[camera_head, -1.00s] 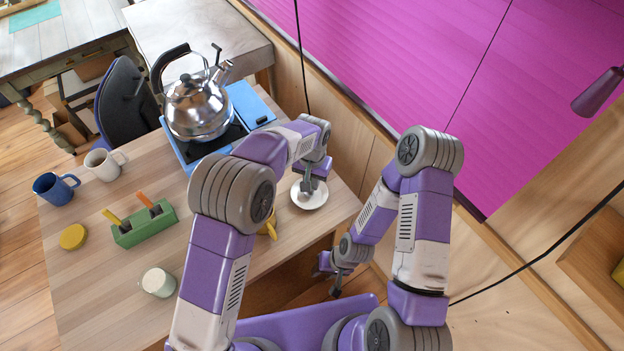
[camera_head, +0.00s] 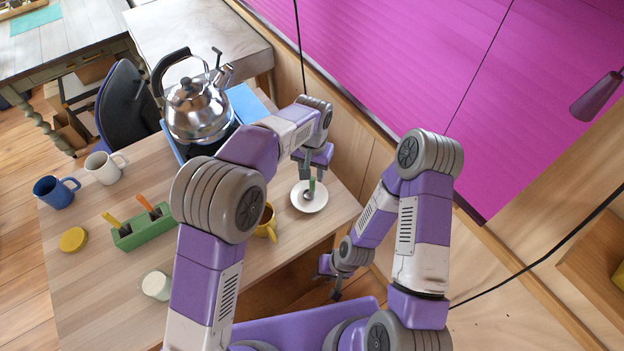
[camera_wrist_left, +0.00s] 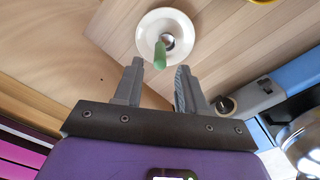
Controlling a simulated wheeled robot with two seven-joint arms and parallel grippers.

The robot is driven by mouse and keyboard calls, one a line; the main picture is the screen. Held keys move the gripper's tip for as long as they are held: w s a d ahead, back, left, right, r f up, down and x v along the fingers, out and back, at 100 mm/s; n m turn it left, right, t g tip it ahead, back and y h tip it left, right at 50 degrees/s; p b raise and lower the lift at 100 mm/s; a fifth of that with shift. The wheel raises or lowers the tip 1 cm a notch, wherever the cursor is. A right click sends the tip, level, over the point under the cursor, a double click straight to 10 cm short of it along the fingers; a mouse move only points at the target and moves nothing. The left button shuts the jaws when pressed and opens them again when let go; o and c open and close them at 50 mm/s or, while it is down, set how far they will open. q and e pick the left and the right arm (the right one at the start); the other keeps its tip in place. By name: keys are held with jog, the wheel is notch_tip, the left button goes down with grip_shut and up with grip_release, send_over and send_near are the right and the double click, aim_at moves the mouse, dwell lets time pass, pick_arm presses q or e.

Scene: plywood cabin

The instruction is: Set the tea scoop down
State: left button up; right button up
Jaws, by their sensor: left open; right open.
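The tea scoop (camera_head: 312,186), with a green handle and metal bowl, rests in a white saucer (camera_head: 322,201) near the table's right edge. In the left wrist view the scoop (camera_wrist_left: 160,56) has its bowl in the saucer (camera_wrist_left: 146,28) and its handle pointing toward my fingers. My left gripper (camera_head: 308,176) is open at the saucer. In the left wrist view its fingers (camera_wrist_left: 160,68) stand apart on either side of the handle end, with nothing gripped. My right gripper (camera_head: 330,284) is open and empty, low beside the table's right edge.
A yellow mug (camera_head: 266,224) stands left of the saucer, partly hidden by my left arm. A steel kettle (camera_head: 196,110) sits on a blue stove behind.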

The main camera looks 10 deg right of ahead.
pick_arm(q)
notch_tip(320, 180, up, 6)
jog(key=shift+f, duration=0.2)
dwell(0.4)
